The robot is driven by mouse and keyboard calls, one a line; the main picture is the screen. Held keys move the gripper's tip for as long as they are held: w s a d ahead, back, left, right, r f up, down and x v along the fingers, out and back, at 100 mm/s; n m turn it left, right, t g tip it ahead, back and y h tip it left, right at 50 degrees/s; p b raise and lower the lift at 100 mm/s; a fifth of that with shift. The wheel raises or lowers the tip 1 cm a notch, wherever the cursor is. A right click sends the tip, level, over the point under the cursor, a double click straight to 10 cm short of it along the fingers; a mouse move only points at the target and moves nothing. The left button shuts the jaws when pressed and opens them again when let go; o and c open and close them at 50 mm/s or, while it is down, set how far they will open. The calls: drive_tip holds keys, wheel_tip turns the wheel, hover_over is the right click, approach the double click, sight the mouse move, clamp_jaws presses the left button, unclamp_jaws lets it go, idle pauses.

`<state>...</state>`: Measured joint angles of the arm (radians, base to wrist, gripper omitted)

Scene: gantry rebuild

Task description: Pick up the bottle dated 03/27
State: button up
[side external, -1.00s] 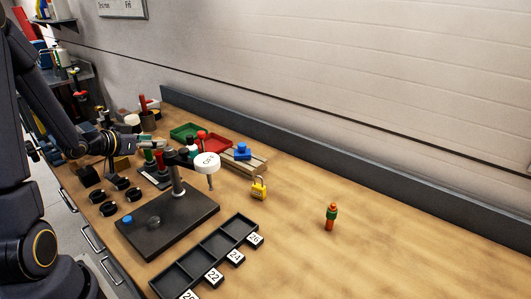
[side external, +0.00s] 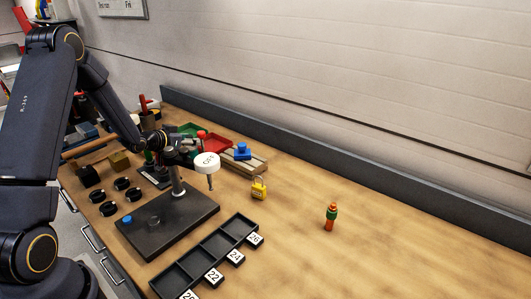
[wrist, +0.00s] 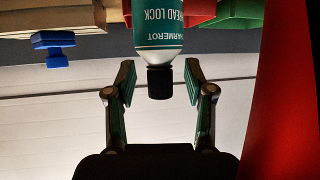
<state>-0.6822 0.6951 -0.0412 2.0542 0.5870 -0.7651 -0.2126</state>
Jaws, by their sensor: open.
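A white and teal bottle with a black cap (wrist: 160,32) shows in the wrist view, upside down in the picture, with part of its label reading "EAD LOCK". No date can be read on it. My gripper (wrist: 158,75) is open, with one finger on each side of the black cap and visible gaps on both sides. In the side external view my gripper is among the clutter behind the black stand, and its fingers and the bottle are too hidden to make out.
A large red object (wrist: 285,110) stands close on the right in the wrist view. The black stand with the white "OFF" disc (side external: 207,163) is close by. A blue-handled piece (side external: 242,152), a red tray (side external: 217,143) and a yellow padlock (side external: 259,188) lie to the right. The right bench is mostly clear.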

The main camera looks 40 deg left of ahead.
drive_tip(key=shift+c, duration=0.5)
clamp_jaws()
